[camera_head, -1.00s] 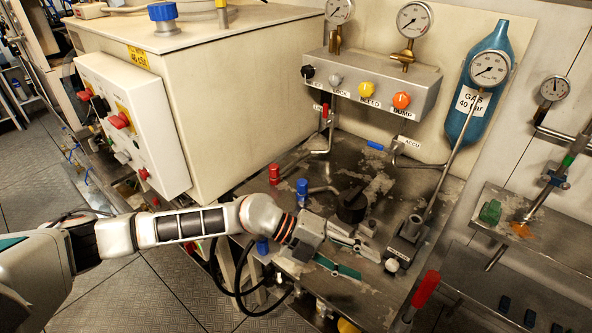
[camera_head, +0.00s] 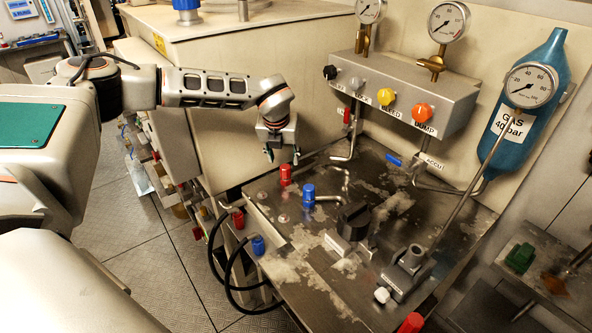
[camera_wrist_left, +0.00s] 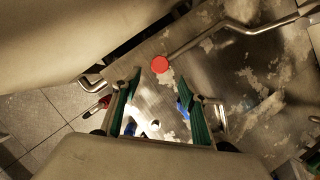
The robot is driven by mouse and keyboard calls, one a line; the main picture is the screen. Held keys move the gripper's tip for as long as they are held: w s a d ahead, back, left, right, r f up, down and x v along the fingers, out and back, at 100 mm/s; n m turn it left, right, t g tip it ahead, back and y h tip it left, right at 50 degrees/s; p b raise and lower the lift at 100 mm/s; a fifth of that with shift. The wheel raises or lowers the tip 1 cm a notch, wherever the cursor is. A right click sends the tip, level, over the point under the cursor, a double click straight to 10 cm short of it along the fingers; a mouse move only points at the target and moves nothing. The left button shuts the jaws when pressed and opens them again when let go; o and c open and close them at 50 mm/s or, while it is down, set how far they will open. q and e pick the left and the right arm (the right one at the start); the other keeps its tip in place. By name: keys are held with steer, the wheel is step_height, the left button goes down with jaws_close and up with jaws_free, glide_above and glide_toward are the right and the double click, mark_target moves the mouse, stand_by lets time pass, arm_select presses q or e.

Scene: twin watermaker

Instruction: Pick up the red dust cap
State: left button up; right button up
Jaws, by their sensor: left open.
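A red cap (camera_head: 285,175) stands upright near the back left of the metal worktop (camera_head: 385,275). It shows from above as a round red top (camera_wrist_left: 160,64) in the left wrist view. A second red cap (camera_head: 238,218) sits lower, on a hose fitting at the worktop's left edge. Which one is the dust cap I cannot tell. My left gripper (camera_head: 283,156) is open and empty, above and slightly behind the upper red cap in the head view. Its green-padded fingers (camera_wrist_left: 161,95) point down, apart from the cap. My right gripper is not in view.
A blue cap (camera_head: 309,195) stands just right of the upper red one, beside a bent metal pipe. Another blue cap (camera_head: 258,244) is on the left edge. A black knob (camera_head: 353,221) and a grey valve block (camera_head: 408,270) stand farther right. A large beige cabinet (camera_head: 235,60) is behind.

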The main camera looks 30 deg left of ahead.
mark_target(285, 168)
arm_select(q)
steer(key=x, duration=0.7)
steer(key=shift+w+a+f+p, duration=0.1)
steer(key=shift+w+f+p, duration=0.1)
steer(key=shift+p, duration=0.1)
steer(key=shift+s, duration=0.1)
steer(key=c, duration=0.9)
